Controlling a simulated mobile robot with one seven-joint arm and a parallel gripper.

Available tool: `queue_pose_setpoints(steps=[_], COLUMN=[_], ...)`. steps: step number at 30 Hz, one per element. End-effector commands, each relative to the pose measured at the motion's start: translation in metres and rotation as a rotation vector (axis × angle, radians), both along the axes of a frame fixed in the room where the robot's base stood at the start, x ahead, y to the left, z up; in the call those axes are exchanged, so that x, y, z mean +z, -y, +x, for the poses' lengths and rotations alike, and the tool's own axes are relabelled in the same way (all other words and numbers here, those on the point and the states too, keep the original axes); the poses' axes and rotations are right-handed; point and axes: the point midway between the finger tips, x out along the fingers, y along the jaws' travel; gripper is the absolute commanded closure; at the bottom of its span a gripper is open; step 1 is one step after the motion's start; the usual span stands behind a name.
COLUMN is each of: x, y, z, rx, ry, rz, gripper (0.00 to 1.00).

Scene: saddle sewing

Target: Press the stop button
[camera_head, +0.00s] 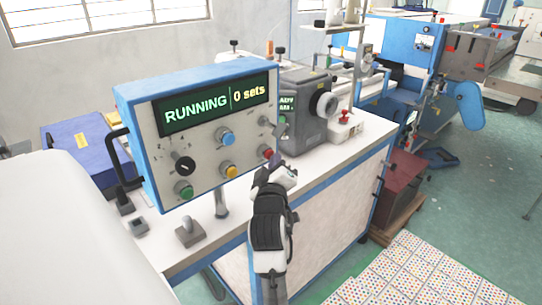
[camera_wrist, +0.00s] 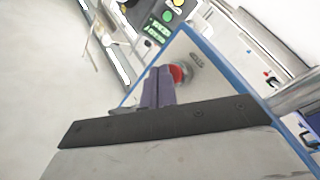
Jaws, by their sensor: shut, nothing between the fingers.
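The control panel (camera_head: 205,150) is a grey box with a blue edge, and its display reads "RUNNING" and "0 sets". A red button (camera_head: 267,153), likely the stop button, sits at the panel's lower right. The red button (camera_wrist: 178,72) also shows in the wrist view, just right of my fingertips and partly hidden by them. My gripper (camera_head: 272,165) is shut and empty, right beside the red button. In the wrist view my gripper (camera_wrist: 157,75) has its dark fingers together over the panel face. I cannot tell whether it touches the button.
The panel also carries a green button (camera_head: 183,190), a yellow button (camera_head: 229,171), a blue button (camera_head: 227,137) and a black knob (camera_head: 185,165). A grey sewing machine head (camera_head: 305,112) stands behind on the white worktop (camera_head: 365,133). The floor to the right has open room.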

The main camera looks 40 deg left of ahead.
Motion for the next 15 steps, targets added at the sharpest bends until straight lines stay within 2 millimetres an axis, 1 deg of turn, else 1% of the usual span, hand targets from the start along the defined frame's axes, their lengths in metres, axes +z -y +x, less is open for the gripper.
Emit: queue_pose_setpoints(steps=[15], x=[0.0], y=[-0.0065], z=[0.0007], rx=[0.0], ry=[0.001], rz=[-0.001], gripper=[1.0])
